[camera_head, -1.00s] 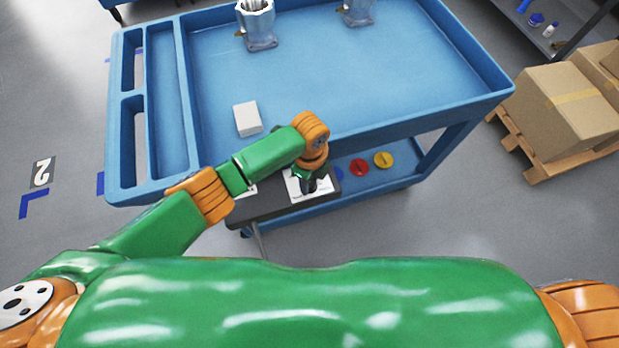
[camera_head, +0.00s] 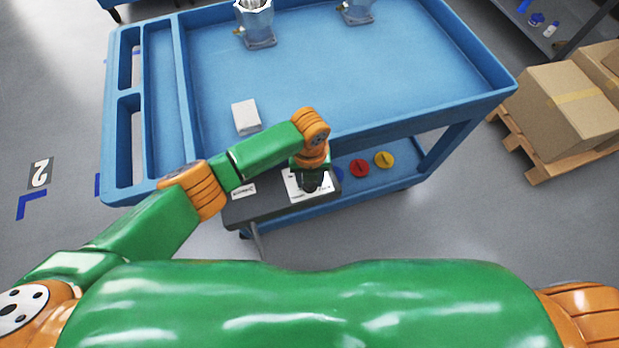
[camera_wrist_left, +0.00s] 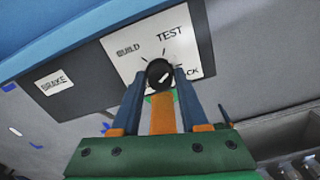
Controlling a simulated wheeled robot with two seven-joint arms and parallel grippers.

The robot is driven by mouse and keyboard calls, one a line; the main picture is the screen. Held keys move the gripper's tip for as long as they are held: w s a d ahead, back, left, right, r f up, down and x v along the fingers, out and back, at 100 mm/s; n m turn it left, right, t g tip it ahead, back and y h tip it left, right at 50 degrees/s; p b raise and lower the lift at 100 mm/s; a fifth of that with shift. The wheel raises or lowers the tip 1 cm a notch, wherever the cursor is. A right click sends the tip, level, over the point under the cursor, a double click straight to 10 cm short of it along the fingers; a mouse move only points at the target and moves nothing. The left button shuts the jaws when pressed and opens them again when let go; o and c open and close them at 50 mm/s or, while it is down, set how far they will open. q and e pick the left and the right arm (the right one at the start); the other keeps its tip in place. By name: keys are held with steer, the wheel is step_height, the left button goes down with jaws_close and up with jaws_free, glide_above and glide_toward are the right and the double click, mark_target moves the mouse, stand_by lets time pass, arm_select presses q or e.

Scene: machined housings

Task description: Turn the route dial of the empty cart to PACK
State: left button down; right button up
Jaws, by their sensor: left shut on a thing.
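The blue cart (camera_head: 348,133) stands in front of me, with a dark control panel (camera_head: 262,205) on its near side. In the left wrist view, a white plate (camera_wrist_left: 190,45) on the panel (camera_wrist_left: 95,88) reads BUILD, TEST and a partly covered PACK. The round black route dial (camera_wrist_left: 159,71) sits on this plate, with a light mark toward its lower right. My left gripper (camera_wrist_left: 160,78) has its two fingers shut on the dial. In the head view, this gripper (camera_head: 311,183) covers the dial. My right gripper is not in view.
Two metal housings (camera_head: 257,28) (camera_head: 357,12) and a white block (camera_head: 246,117) are on the cart's top. Red (camera_head: 359,168) and yellow (camera_head: 384,159) discs lie on the lower shelf. A BRAKE plate (camera_wrist_left: 54,83) is beside the dial plate. Boxes (camera_head: 566,108) stand on a pallet at right.

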arm_select(q)
steer(key=m+b, duration=0.1)
steer(key=m, duration=0.4)
steer(key=shift+f+m, duration=0.1)
steer(key=shift+m, duration=0.3)
steer(key=shift+s, duration=0.1)
stand_by(0.3)
steer(key=shift+c, duration=2.2)
jaws_free()
step_height(320, 180, up, 7)
steer(key=shift+r, duration=0.1)
